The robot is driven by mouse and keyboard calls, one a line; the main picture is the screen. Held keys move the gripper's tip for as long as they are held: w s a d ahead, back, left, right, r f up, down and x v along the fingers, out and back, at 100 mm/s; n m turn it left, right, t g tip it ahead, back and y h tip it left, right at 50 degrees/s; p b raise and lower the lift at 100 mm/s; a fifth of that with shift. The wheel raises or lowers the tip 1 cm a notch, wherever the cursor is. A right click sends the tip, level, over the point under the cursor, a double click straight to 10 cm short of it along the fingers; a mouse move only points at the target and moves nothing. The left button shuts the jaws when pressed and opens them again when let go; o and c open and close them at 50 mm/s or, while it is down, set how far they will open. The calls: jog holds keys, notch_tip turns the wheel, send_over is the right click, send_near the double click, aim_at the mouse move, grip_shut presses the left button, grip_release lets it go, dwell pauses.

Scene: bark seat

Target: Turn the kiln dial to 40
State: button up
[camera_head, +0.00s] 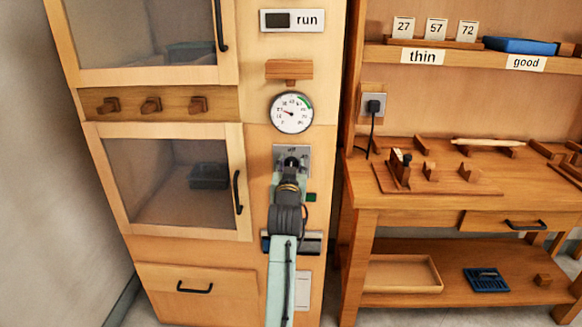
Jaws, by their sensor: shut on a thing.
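The kiln dial sits on a grey plate (282,150) on the wooden front panel, below the round gauge. The dial is almost wholly hidden behind my gripper (291,163), and its setting cannot be read. My gripper is shut on the dial, and my arm reaches up to it from below.
A small wooden block (289,69) juts out above the gauge, below a "run" sign (292,20). Glass doors with black handles (238,192) stand to the left. A workbench (460,190) with wooden fixtures stands to the right, with a black plug (373,105) in the wall.

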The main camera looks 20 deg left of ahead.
jog(key=m+b, duration=0.1)
jog(key=m, duration=0.2)
jog(key=m+b, duration=0.2)
jog(key=m, duration=0.2)
jog(key=d+m+b, duration=0.1)
jog(key=m, duration=0.3)
jog(key=shift+w+f+b, duration=0.1)
jog(key=shift+f+b, duration=0.2)
jog(key=shift+b, duration=0.1)
dwell(0.3)
jog(key=o, duration=1.1)
jog(key=v, duration=1.2)
